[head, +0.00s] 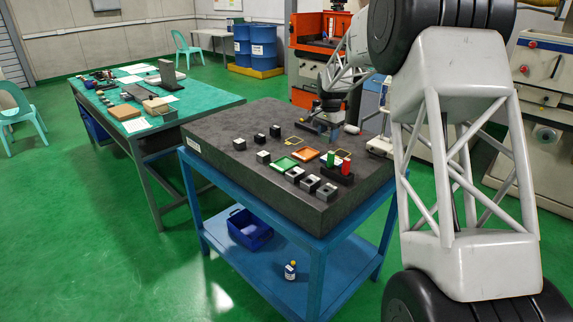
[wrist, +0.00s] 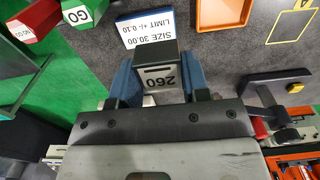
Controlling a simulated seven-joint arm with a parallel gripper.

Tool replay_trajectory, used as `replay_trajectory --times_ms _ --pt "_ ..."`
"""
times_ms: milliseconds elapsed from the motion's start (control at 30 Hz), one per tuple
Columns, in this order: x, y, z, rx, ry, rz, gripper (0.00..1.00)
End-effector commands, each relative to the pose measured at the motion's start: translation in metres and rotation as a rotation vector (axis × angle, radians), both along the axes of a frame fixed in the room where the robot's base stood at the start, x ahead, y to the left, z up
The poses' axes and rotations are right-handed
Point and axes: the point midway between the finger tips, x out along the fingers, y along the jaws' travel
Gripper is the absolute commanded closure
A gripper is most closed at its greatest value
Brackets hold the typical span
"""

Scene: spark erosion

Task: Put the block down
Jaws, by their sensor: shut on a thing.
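My gripper (wrist: 160,84) shows in the wrist view with its blue fingers shut on a dark block (wrist: 157,65) marked 260. The block sits between the fingers. A white card reading SIZE 30.00 LIMIT +/- 0.10 (wrist: 146,28) lies just beyond the block. I cannot tell whether the block touches the plate. In the head view my gripper (head: 329,122) is small, over the far side of the dark plate (head: 228,165), and the held block cannot be made out there.
The plate carries a green tray (head: 285,163), an orange tray (head: 306,153), yellow outlined squares (head: 294,141) and several small blocks (head: 310,183). A green GO gauge (wrist: 85,12) and a red gauge (wrist: 35,18) stand near my gripper. A dark stand (wrist: 275,85) is at the right.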

Motion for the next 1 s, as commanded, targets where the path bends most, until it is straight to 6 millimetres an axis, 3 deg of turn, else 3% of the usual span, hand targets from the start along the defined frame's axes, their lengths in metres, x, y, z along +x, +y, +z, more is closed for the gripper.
replay_trajectory --times_ms 100,700,1000 --pt "-0.021 0.020 -0.001 0.000 -0.001 0.002 0.94" --pt "-0.125 0.096 -0.020 0.000 -0.001 0.002 0.94" --pt "-0.170 0.120 -0.030 0.000 -0.001 0.000 0.94"
